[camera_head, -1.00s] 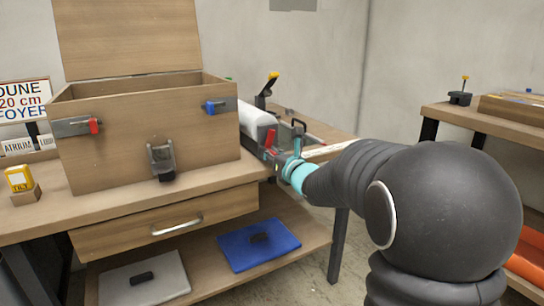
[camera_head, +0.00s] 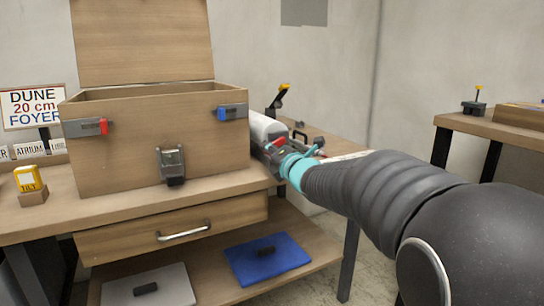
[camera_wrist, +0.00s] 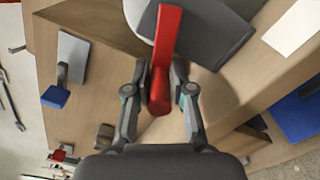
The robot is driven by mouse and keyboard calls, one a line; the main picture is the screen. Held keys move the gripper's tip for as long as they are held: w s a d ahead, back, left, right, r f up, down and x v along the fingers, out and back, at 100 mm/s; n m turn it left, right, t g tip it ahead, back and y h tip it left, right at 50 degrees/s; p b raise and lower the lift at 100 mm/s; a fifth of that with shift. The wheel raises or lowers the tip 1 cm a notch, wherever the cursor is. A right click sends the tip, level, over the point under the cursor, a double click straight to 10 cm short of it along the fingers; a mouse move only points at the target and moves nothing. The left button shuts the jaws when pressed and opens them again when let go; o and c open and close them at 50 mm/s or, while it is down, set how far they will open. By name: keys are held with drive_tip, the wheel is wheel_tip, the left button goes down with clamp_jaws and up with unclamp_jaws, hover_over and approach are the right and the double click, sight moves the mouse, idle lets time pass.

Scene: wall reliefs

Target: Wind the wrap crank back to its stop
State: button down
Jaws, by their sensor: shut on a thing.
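The wrap crank is red and shows in the wrist view as a red arm with a round knob (camera_wrist: 165,38) at its end. My gripper (camera_wrist: 160,82) is shut on the knob, with a finger on each side. In the head view a bit of the red crank (camera_head: 279,142) shows beside the white wrap roll (camera_head: 264,127) at the right end of the bench. My gripper is small there and partly hidden by its own wrist. The crank's pivot and stop cannot be made out.
A wooden chest with its lid up (camera_head: 150,150) stands on the bench just left of the roll. A drawer (camera_head: 180,229) and a shelf with a blue board (camera_head: 268,259) lie below. A black clamp with a yellow tip (camera_head: 277,102) rises behind the roll.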

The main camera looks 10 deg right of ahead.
drive_tip(key=r+m, duration=0.1)
drive_tip(key=r+m+p, duration=0.1)
drive_tip(key=shift+a+m, duration=0.2)
drive_tip(key=shift+m, duration=0.2)
drive_tip(key=r+m+p, duration=0.2)
drive_tip(key=m, duration=0.1)
drive_tip(key=shift+d+m, duration=0.1)
drive_tip(key=shift+m, duration=0.2)
drive_tip(key=m+p, duration=0.1)
drive_tip(key=r+m+p, duration=0.1)
drive_tip(key=m+p, duration=0.1)
drive_tip(key=shift+w+d+r+m, duration=0.1)
drive_tip(key=shift+d+r+m, duration=0.1)
drive_tip(key=shift+d+m, duration=0.1)
drive_tip(key=shift+w+d+r+m+p, duration=0.3)
drive_tip(key=shift+d+m+p, duration=0.55)
drive_tip(key=shift+m, duration=1.1)
drive_tip(key=shift+w+d+r+m+p, duration=0.2)
drive_tip(key=shift+d+m+p, duration=0.65)
drive_tip(key=shift+m, duration=1.05)
drive_tip(key=shift+w+d+r+m+p, duration=0.2)
drive_tip(key=shift+d+r+m+p, duration=0.2)
drive_tip(key=shift+m+p, duration=1.15)
drive_tip(key=shift+d+f+m+b, duration=0.1)
drive_tip(key=shift+m+b, duration=0.3)
drive_tip(key=shift+m, duration=0.2)
